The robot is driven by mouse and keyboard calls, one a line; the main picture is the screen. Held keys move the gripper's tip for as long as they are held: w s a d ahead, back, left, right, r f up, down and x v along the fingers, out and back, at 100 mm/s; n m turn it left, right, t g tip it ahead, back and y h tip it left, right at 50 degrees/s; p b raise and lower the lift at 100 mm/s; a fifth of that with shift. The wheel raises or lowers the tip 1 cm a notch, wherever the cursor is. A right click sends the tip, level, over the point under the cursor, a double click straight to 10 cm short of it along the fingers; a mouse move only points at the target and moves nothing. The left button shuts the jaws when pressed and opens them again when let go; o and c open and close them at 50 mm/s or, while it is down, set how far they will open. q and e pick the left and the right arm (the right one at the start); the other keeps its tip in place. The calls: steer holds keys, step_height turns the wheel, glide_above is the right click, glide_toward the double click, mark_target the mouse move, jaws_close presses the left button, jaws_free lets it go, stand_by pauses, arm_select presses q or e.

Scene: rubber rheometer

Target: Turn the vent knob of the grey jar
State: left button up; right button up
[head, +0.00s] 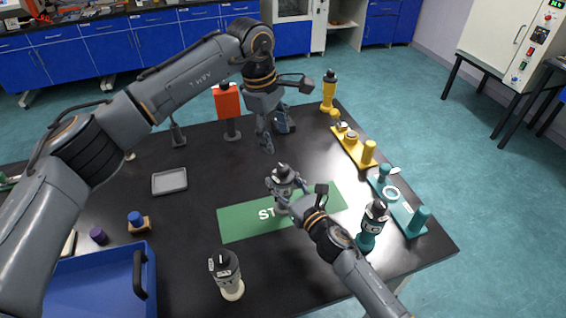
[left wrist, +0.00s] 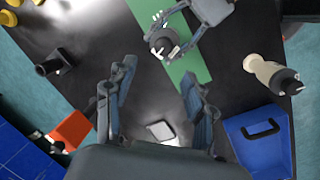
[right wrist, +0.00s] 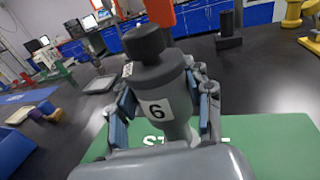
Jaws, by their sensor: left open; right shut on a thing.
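The grey jar (head: 283,196) is over the green mat (head: 240,226) in the head view; its base is partly hidden. In the right wrist view the jar (right wrist: 165,108) looks upright, carries a label with a 6 and has a dark knob (right wrist: 142,42) on top. My right gripper (head: 287,186) is shut around the jar's body, one finger on each side. My left gripper (head: 297,110) is open and empty, above and behind the jar. In the left wrist view its fingers (left wrist: 152,100) are spread, and the jar's dark top (left wrist: 163,40) shows beyond them, apart from them.
A white jar (head: 231,285) stands at the front and a teal jar (head: 370,230) at the right. Yellow (head: 352,149) and teal (head: 397,205) fixtures line the right edge. A red block on a stand (head: 228,101), grey tray (head: 169,181) and blue bin (head: 95,285) are leftward.

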mark_target(283, 167)
arm_select(q)
steer(key=f+m, duration=0.3)
steer(key=m, duration=0.1)
steer(key=d+f+m+y, duration=0.1)
steer(key=f+m, duration=0.2)
steer(key=m, duration=0.1)
steer(key=f+m+y, duration=0.1)
steer(key=f+m, duration=0.3)
steer(key=m, duration=0.1)
steer(key=shift+w+d+g, duration=0.2)
steer(key=shift+d+g, duration=0.2)
steer(key=shift+r, duration=0.1)
jaws_close()
